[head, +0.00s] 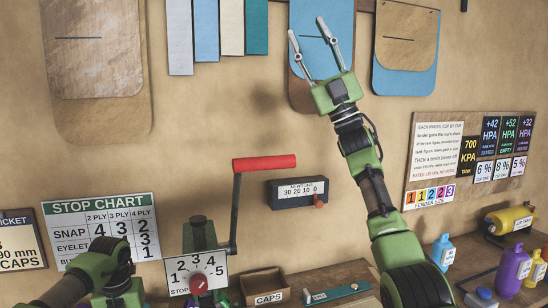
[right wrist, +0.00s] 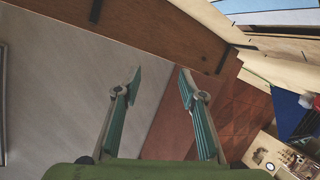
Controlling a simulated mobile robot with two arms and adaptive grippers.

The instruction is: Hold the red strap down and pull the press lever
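The press lever is a grey crank with a red handle (head: 265,163), standing up from the press at lower centre in the head view. Its handle points right. I cannot make out a red strap in either view. My right gripper (head: 306,29) is raised well above the lever, in front of the hanging panels, with its fingers spread and empty. The right wrist view also shows the open fingers (right wrist: 160,72). Part of my left arm shows at lower left; its gripper is not visible.
Cloth and board panels (head: 308,55) hang along the wall top. A Newtons readout box (head: 296,192) is right of the lever. A caps box (head: 264,287) sits on the bench. Bottles (head: 513,268) and a yellow air tank (head: 510,219) stand at right.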

